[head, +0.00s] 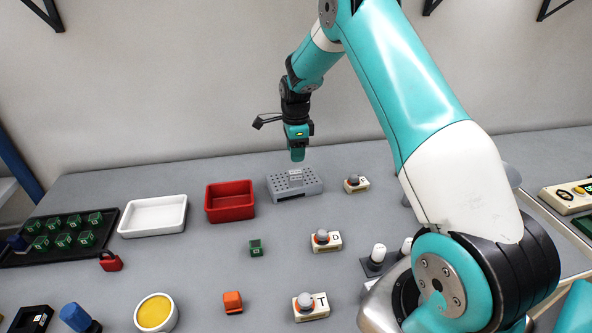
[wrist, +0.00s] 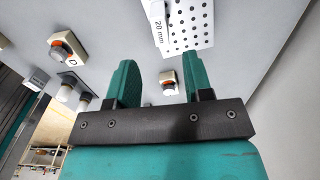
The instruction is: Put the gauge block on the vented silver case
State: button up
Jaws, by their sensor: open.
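The vented silver case (head: 312,187) stands at the back of the table, its top full of small holes. The gauge block (head: 295,175), a pale block, lies on the case's top. Its "20 mm" marking shows in the wrist view (wrist: 157,22), where it sits along the left edge of the holed top. My gripper (head: 297,156) is above the case and apart from the block. In the wrist view its two green fingers (wrist: 163,82) are spread with nothing between them.
A red bin (head: 230,215) and a white tray (head: 122,228) stand left of the case. Small knob units stand to the right (head: 356,184) and in front (head: 326,241). A green cube (head: 256,248) and an orange block (head: 232,302) lie on the grey table nearer me.

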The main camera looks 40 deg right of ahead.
jog(key=s+a+r+n+y, duration=0.1)
jog(key=s+a+r+n, duration=0.5)
jog(key=a+r+n, duration=0.3)
jog(key=s+a+r+n+y, duration=0.1)
jog(key=s+a+r+n, duration=0.5)
jog(key=a, duration=0.5)
jog(key=s+a+r+n+y, duration=0.1)
jog(key=s+a+r+n, duration=0.1)
jog(key=s+a+n, duration=0.2)
jog(key=s+a+r+n+y, duration=0.1)
jog(key=s+a+n, duration=0.4)
jog(key=s+n, duration=0.6)
jog(key=s, duration=0.6)
jog(key=shift+s+r, duration=0.4)
jog(key=shift+d, duration=0.15)
